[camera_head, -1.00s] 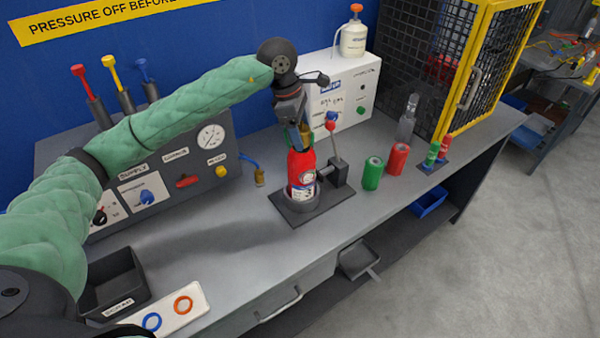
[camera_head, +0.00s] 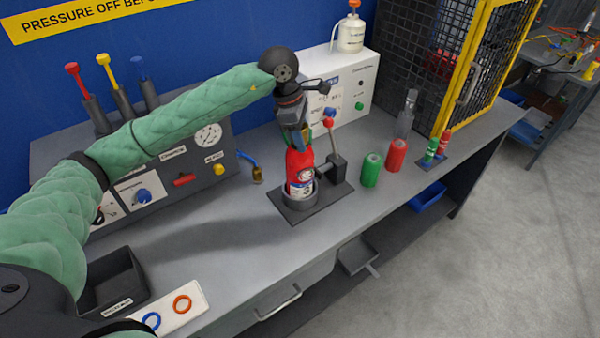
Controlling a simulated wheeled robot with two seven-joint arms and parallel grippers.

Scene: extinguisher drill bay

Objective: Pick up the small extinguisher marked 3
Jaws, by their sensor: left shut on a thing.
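The small red extinguisher (camera_head: 299,161) stands upright in the round grey ring holder (camera_head: 298,201) on a dark base plate on the bench. A white label shows on its lower front, but I cannot read a 3 on it. My left gripper (camera_head: 301,139) comes down from above and is shut on the top of the extinguisher. The gripper hides the extinguisher's top and its fingers are hard to make out. My right gripper is not in view.
A post with a red and blue knob (camera_head: 330,119) stands close right of the extinguisher. Green (camera_head: 371,170) and red (camera_head: 396,156) cylinders stand further right. A grey control panel (camera_head: 190,157) is at the left. The bench front is mostly clear.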

